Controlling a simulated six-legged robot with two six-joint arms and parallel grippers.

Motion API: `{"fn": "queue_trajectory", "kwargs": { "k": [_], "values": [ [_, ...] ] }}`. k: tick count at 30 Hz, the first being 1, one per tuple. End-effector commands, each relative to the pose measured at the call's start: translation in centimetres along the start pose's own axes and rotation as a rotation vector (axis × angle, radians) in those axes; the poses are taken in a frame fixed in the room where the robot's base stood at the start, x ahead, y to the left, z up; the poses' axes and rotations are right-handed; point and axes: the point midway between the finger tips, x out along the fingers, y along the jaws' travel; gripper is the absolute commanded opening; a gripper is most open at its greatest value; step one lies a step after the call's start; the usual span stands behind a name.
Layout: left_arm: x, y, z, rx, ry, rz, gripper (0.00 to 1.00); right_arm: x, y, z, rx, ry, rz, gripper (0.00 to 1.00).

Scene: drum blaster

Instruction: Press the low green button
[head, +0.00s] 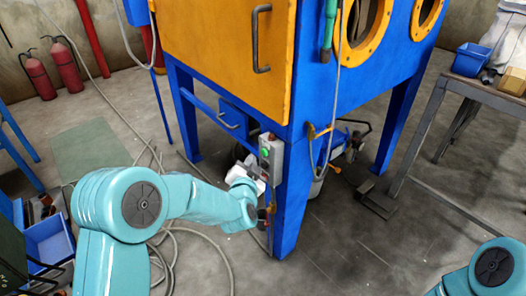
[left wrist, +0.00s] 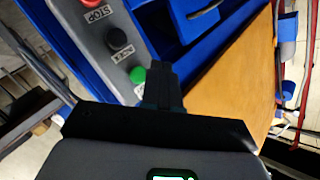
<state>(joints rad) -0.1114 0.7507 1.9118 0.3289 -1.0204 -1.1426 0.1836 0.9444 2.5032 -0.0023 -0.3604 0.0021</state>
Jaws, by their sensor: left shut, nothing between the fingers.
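The grey control box (head: 277,160) is mounted on the blue leg of the blaster cabinet. Its round green button (head: 264,152) faces my left arm. In the left wrist view the green button (left wrist: 137,75) sits in a row with a black button (left wrist: 117,38) and a red button labelled STOP (left wrist: 90,3). My left gripper (head: 253,165) is at the box, just below the green button. In the left wrist view its dark fingers (left wrist: 162,72) are shut and empty, just right of the green button; contact cannot be told. My right gripper is out of view.
The orange door (head: 215,45) and blue cabinet leg (head: 292,205) are close to the left gripper. A hose (head: 215,238) lies on the floor. A metal table (head: 480,95) stands at right, a blue crate (head: 48,240) at lower left.

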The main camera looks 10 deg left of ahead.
Motion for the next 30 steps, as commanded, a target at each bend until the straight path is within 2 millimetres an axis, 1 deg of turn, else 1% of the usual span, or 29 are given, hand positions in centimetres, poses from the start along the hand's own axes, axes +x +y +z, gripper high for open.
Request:
{"fn": "queue_trajectory", "kwargs": {
  "k": [3, 7, 30],
  "values": [
    [0.53, 0.41, -0.38, -0.001, 0.000, 0.000, 0.00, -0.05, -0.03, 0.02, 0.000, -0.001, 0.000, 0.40],
    [0.76, 0.58, -0.56, -0.001, 0.000, 0.000, 0.00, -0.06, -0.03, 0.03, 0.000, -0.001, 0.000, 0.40],
    [0.76, 0.57, -0.54, 0.000, 0.000, 0.000, 0.00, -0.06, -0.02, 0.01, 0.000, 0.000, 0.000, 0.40]
  ]
}}
